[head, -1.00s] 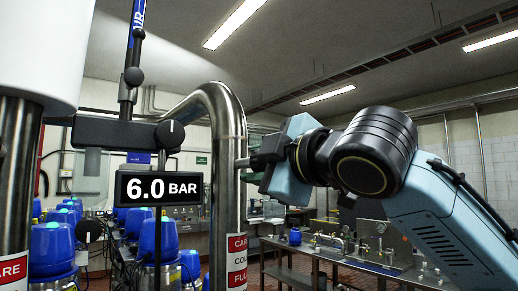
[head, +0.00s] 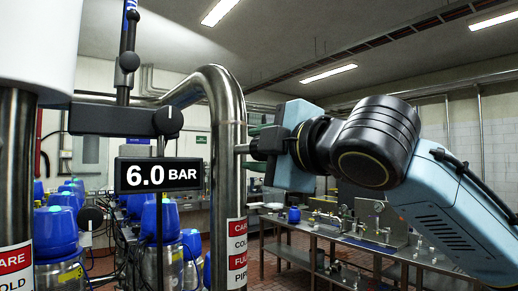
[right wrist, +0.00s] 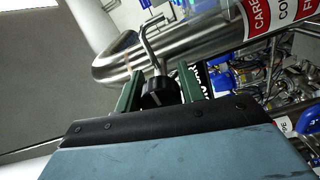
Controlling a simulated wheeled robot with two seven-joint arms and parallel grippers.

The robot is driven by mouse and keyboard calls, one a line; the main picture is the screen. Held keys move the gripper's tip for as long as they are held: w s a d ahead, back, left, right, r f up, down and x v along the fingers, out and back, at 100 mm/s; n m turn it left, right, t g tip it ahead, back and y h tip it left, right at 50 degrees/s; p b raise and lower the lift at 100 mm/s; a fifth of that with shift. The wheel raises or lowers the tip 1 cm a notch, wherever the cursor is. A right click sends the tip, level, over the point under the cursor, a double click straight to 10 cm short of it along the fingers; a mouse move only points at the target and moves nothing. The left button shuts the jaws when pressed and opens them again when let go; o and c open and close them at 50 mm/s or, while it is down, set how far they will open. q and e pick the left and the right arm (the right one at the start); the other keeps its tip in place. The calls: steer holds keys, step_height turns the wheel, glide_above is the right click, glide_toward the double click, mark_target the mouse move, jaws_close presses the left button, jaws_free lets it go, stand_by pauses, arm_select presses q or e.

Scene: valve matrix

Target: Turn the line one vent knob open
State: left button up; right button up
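The black vent knob (right wrist: 158,93) shows in the right wrist view, at the end of a bent metal stem by the steel pipe. My right gripper (right wrist: 160,88) has its two green fingers on either side of it, with little or no gap; I cannot tell whether they press on it. In the head view my right gripper (head: 262,143) is at the right side of the upright steel pipe (head: 227,130), beside a short metal stub (head: 241,148). The knob between the fingers is hidden there. My left gripper is not in view.
A black display reading 6.0 BAR (head: 160,175) hangs left of the pipe. Above it is a black block with another round knob (head: 168,120). Blue-capped units (head: 55,230) stand at left. A metal bench (head: 330,235) stands behind at right.

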steer(key=o, duration=0.3)
steer(key=shift+o, duration=0.2)
steer(key=b+v, duration=0.3)
steer(key=v, duration=1)
steer(key=shift+s+d, duration=0.15)
